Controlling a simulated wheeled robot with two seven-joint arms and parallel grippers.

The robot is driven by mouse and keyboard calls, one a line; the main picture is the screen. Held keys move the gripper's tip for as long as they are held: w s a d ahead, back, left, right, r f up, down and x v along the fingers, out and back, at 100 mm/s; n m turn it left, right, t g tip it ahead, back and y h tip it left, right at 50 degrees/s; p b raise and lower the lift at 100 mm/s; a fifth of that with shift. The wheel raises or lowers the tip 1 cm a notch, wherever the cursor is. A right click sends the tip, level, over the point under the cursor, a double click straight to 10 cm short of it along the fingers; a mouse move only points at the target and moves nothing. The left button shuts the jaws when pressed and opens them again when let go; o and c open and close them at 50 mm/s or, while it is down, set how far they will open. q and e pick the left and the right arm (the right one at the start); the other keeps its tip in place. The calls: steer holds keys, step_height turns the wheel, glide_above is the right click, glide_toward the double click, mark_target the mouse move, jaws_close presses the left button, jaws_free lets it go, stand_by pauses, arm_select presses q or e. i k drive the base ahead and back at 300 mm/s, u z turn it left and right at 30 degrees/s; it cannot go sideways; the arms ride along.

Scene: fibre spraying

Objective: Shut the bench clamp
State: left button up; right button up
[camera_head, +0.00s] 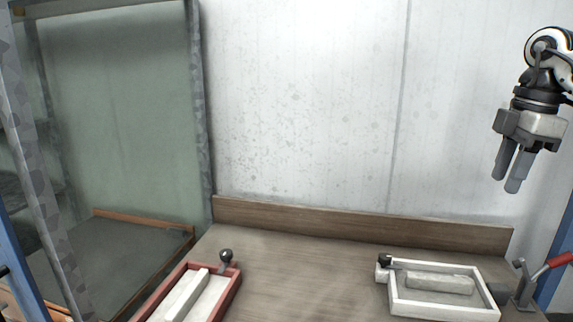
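The bench clamp (524,290) stands at the right end of the bench, beside the right edge of a white frame. It has a grey metal body and a red handle (559,260) that slants up to the right and runs out of the picture. My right gripper (506,184) hangs in the air above the clamp and slightly left of it, fingers pointing down. A narrow gap shows between its two grey fingers, and nothing is held. It is well apart from the handle. My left gripper is not in view.
The white frame (445,312) holds a pale block (438,284) and has a dark knob (384,261) at its back left corner. A red frame (228,290) with a pale bar (187,295) and knob (225,256) sits left. The wooden bench (310,280) is clear between them. A wooden backboard (350,225) runs behind.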

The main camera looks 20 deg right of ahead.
mark_target(567, 257)
steer(key=k, duration=1)
